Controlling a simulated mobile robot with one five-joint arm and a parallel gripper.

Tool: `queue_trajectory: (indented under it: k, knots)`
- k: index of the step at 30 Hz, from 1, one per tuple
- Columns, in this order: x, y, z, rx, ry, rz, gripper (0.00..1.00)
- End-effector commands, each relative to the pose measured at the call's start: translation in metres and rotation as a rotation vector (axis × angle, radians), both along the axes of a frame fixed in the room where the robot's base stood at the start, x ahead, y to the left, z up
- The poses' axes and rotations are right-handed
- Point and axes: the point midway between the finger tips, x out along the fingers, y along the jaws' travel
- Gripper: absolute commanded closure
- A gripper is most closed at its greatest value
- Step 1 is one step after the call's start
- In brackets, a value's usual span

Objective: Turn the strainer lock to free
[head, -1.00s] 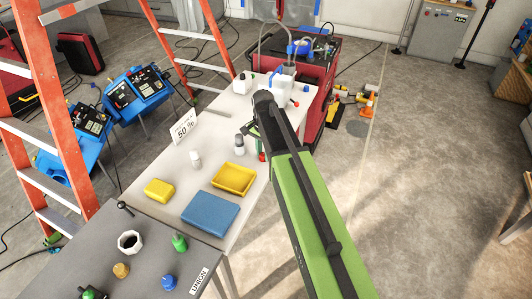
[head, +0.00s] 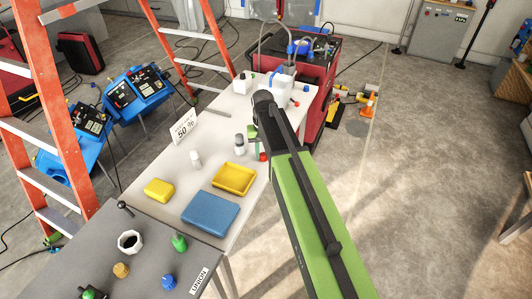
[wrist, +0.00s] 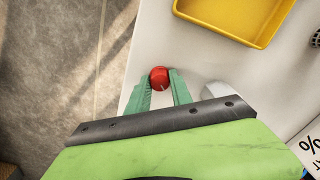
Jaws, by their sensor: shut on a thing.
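A small round red knob (wrist: 159,78) sits between the green fingertips of my gripper (wrist: 160,88) in the wrist view, at the edge of the white table. A pale line marks its face. It also shows in the head view (head: 263,157), just beyond my arm's end. My gripper is shut on it. No label shows on the knob, so I cannot tell from its looks which way is free. The part under the knob is hidden. In the head view my forearm hides part of the table edge, and the green fingers (head: 257,145) show only in part.
A yellow tray (head: 234,179), a blue box (head: 210,211), a yellow block (head: 159,190) and small bottles stand on the white table. A white container with a blue handle (head: 277,70) is at the far end. An orange ladder (head: 150,50) stands left.

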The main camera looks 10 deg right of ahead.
Motion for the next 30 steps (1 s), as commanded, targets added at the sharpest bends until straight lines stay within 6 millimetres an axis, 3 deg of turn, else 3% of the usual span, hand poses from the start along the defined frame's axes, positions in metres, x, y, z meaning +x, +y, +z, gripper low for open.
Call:
queue_trajectory:
  k: [18, 30]
  knots:
    - [-0.0034, 0.0002, 0.0000, 0.002, 0.010, 0.549, 1.00]
    - [-0.0033, -0.0001, 0.0001, 0.001, 0.010, 0.744, 1.00]
